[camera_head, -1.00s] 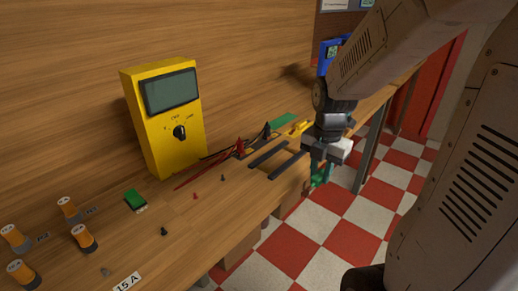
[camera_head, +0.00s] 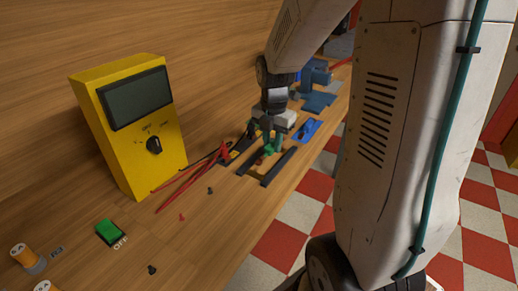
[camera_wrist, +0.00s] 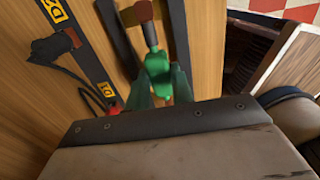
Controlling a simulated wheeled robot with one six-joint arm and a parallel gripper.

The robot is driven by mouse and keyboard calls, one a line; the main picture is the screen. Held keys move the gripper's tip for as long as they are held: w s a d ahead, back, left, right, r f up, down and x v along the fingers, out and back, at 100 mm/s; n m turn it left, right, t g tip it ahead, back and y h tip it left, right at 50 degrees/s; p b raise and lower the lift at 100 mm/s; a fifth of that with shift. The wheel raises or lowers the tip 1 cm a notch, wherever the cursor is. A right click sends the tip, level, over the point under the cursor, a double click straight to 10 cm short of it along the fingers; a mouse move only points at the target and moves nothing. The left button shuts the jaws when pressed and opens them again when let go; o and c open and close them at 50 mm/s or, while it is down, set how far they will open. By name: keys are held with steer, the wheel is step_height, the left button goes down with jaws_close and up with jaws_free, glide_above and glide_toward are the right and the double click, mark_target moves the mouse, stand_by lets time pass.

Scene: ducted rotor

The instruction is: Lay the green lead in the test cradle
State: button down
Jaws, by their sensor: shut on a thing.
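My gripper (camera_head: 268,142) is shut on a green lead, low over the bench between two dark parallel bars. I cannot tell whether the lead touches the cradle. The gripper partly hides it in the head view.
A black strip with yellow labels D2 and D1 (camera_wrist: 78,52) lies left of the bars. Red leads (camera_head: 185,183) and a yellow meter (camera_head: 130,125) are further left. A blue item (camera_head: 306,130) lies to the right. The bench's front edge is close, with checkered floor (camera_head: 300,205) beyond.

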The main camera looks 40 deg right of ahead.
mark_target(269, 145)
steer(key=shift+w+a+f, duration=0.1)
steer(key=shift+a+f, duration=0.15)
steer(key=shift+f, duration=0.6)
steer(key=shift+w+a+f, duration=0.1)
steer(key=shift+a+f, duration=0.15)
steer(key=shift+f, duration=0.6)
steer(key=shift+s+f, duration=0.1)
steer(key=shift+f, duration=0.05)
steer(key=c, duration=1.5)
jaws_free()
